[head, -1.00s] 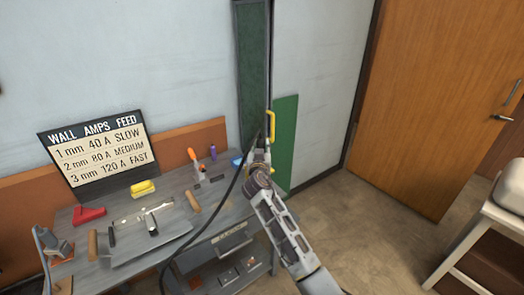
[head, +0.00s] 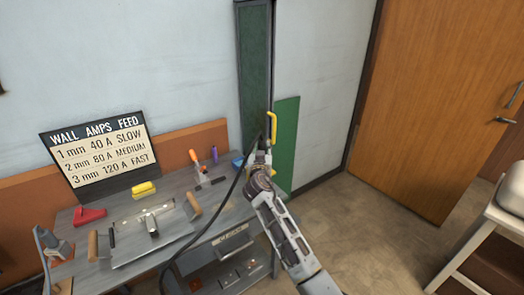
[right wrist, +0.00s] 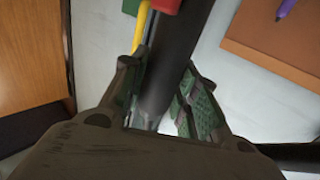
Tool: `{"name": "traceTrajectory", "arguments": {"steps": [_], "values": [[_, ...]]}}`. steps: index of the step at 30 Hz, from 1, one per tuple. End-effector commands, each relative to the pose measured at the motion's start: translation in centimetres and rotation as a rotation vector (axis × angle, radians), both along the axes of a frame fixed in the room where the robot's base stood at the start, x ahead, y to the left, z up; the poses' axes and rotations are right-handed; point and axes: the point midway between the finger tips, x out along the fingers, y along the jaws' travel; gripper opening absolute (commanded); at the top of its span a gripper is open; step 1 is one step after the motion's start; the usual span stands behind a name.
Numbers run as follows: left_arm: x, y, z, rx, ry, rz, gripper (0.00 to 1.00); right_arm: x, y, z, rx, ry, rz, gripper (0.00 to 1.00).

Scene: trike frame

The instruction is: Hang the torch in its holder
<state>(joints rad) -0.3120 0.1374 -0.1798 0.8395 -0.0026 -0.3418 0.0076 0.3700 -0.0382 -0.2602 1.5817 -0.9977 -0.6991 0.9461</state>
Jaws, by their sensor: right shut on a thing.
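The torch (right wrist: 172,65) is a dark cylinder with a red part at its top in the right wrist view. My right gripper (right wrist: 160,105) is shut around it. In the head view this gripper (head: 260,160) is beside the green post, just below a yellow bracket (head: 273,128), which looks like the holder. The torch is mostly hidden there by the gripper, and a black cable (head: 205,225) hangs from it. A yellow strip (right wrist: 139,28) shows just left of the torch in the wrist view; I cannot tell whether they touch. My left gripper is out of view.
A grey workbench (head: 165,205) with a plate jig, yellow block, red piece and several tools stands left of my right arm. A green panel (head: 285,145) is behind the gripper. Open floor (head: 385,225) lies to the right, before the wooden door (head: 440,100).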

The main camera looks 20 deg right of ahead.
Motion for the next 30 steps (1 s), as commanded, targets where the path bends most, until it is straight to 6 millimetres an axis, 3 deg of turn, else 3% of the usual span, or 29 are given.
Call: {"name": "traceTrajectory", "arguments": {"steps": [29,30], "values": [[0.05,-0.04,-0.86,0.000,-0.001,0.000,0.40,0.01,0.03,-0.42,0.000,-0.004,0.001,0.06],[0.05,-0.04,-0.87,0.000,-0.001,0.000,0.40,0.00,0.02,-0.42,0.000,-0.004,0.001,0.31]]}}
